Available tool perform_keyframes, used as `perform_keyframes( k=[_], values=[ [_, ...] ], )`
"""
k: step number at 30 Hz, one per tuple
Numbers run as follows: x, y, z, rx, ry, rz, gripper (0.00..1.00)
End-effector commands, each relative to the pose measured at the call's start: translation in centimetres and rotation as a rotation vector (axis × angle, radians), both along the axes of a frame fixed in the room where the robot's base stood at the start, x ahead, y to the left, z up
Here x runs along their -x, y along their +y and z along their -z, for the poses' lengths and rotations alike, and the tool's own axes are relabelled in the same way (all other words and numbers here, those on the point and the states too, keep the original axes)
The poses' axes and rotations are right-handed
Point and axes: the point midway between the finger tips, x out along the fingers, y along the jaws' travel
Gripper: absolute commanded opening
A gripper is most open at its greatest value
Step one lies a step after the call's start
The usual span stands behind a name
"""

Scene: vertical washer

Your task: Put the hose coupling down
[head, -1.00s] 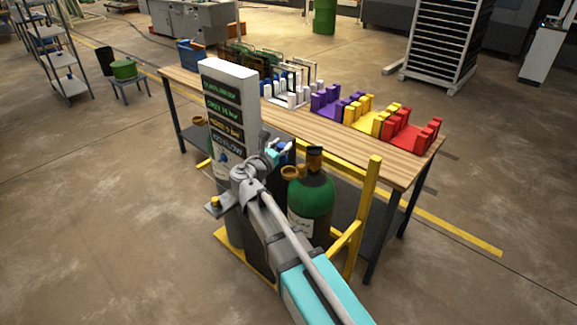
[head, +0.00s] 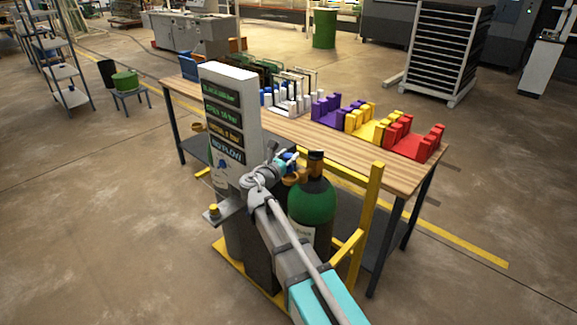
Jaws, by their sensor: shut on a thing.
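My gripper (head: 278,160) is beside the right edge of the grey display panel, above the gas bottles. Its fingers are small and partly hidden by my own wrist. A small blue piece (head: 290,156) shows at the fingertips and appears to be the hose coupling in its grasp. Its exact shape and tilt are too small to tell. A brass-coloured ring or cup (head: 291,179) is just below it, left of the green bottle's dark top. I cannot tell whether the blue piece touches it.
The display panel (head: 231,122) stands close on the left. A green bottle (head: 313,202) stands in a yellow frame (head: 368,215) on the right. Behind is a wooden table (head: 385,168) with purple, yellow and red racks. Another brass ring (head: 198,127) is left of the panel.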

Motion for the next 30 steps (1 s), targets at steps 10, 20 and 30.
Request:
perform_keyframes(
  k=[10,20,30],
  values=[
    [-0.8,-0.4,2.3,0.0,0.0,0.0,0.0],
    [-0.8,-0.4,4.1,0.0,0.0,0.001,0.0],
    [-0.8,-0.4,4.0,0.0,0.0,0.001,0.0]
  ],
)
